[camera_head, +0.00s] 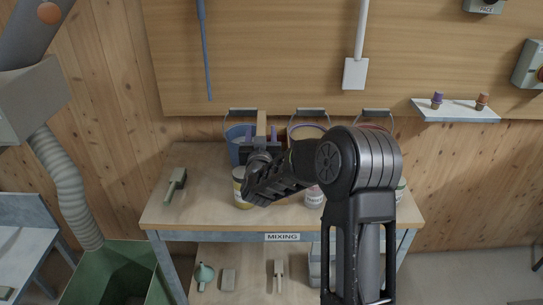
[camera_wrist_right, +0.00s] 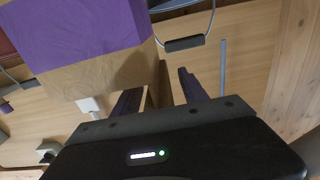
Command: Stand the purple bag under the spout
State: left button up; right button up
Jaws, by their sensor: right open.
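A boxy purple and tan thing, apparently the purple bag (camera_wrist_right: 80,30), fills the upper left of the wrist view close to my right gripper. I cannot make it out in the head view, where my arm covers much of the table. My right gripper (camera_head: 262,141) is open over the back of the mixing table; its fingers also show in the wrist view (camera_wrist_right: 157,90). A narrow tan upright piece (camera_head: 261,122) shows between the fingers; I cannot tell whether it touches them. A grey corrugated spout hose (camera_head: 62,178) hangs at the left. My left gripper is out of view.
A green bin (camera_head: 128,255) stands below the hose. The table's left front is clear.

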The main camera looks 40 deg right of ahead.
jog(key=shift+w+d, duration=0.15)
jog(key=shift+w, duration=0.05)
jog(key=shift+c, duration=0.2)
grip_shut()
dwell(0.6)
